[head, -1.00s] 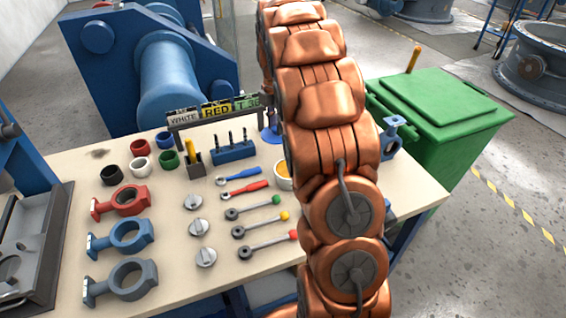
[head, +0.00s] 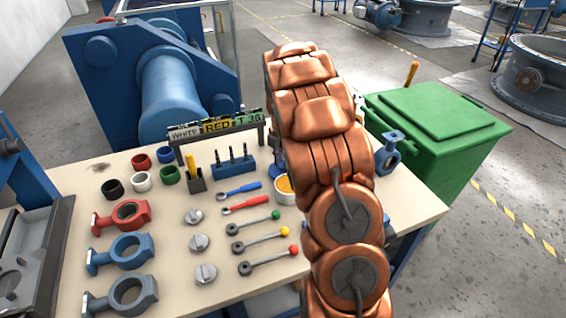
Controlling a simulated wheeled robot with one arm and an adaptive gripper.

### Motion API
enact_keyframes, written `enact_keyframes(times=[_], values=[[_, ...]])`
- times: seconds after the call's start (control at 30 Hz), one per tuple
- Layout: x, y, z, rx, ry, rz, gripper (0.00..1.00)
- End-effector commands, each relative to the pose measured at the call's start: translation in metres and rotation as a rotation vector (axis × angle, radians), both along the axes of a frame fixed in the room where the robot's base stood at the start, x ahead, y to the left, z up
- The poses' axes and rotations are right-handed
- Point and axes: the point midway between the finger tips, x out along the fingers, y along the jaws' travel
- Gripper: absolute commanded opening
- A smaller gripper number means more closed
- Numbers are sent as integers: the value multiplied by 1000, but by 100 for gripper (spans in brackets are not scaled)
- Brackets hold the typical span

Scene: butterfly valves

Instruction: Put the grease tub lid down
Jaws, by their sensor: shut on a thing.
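The open grease tub (head: 284,191) stands on the workbench. It is white with yellow-orange grease showing, and my arm covers its right part. I cannot make out the tub's lid. My copper-coloured arm runs from the bottom right up over the bench and hides what lies behind it. My gripper is not visible, so I cannot see what it holds.
The bench (head: 75,187) carries grey, blue and red valve bodies (head: 125,250) at left, with levers, discs and rings in the middle. A sign rack (head: 217,127) stands at the back. A green bin (head: 435,125) is at right.

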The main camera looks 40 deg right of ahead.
Motion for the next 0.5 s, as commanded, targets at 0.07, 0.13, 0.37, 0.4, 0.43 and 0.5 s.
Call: enact_keyframes(times=[0.07,0.13,0.37,0.4,0.43,0.5], values=[[0,0,-8,0,0,0,0],[0,0,-12,-1,-2,0,0],[1,0,-12,-2,-3,0,0],[1,0,-13,-1,-3,0,0],[1,0,-14,-1,-3,0,0],[0,0,-15,-1,-3,-1,30]])
